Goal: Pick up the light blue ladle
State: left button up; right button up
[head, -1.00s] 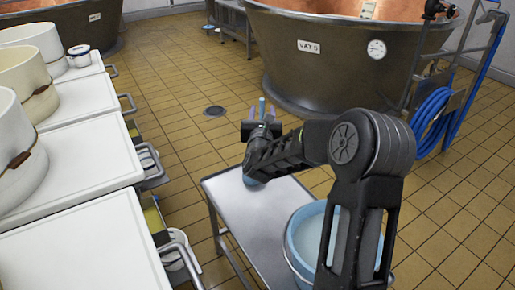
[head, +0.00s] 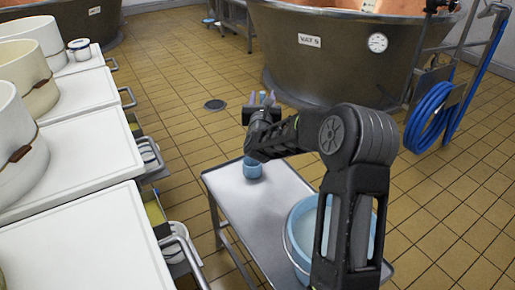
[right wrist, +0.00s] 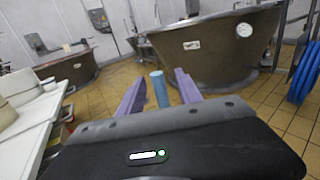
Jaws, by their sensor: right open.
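The light blue ladle stands upright on the metal table, with its cup (head: 252,170) near the table's far left end. Its upright handle shows in the right wrist view (right wrist: 160,89) as a blue rod between the two purple fingers. My right gripper (head: 262,98) is open, with one finger on each side of the handle's upper part. The gripper body hides the middle of the handle in the head view. I cannot tell whether a finger touches it. My left gripper is not in view.
A light blue bucket (head: 300,240) stands on the near part of the metal table (head: 225,193), partly behind my right arm. White worktops (head: 80,235) with pale round moulds run along the left. A large vat (head: 335,60) stands beyond open tiled floor.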

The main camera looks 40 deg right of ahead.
jog(key=x, duration=0.3)
jog(key=shift+w, duration=0.15)
jog(key=shift+c, duration=0.5)
grip_shut()
dwell(0.5)
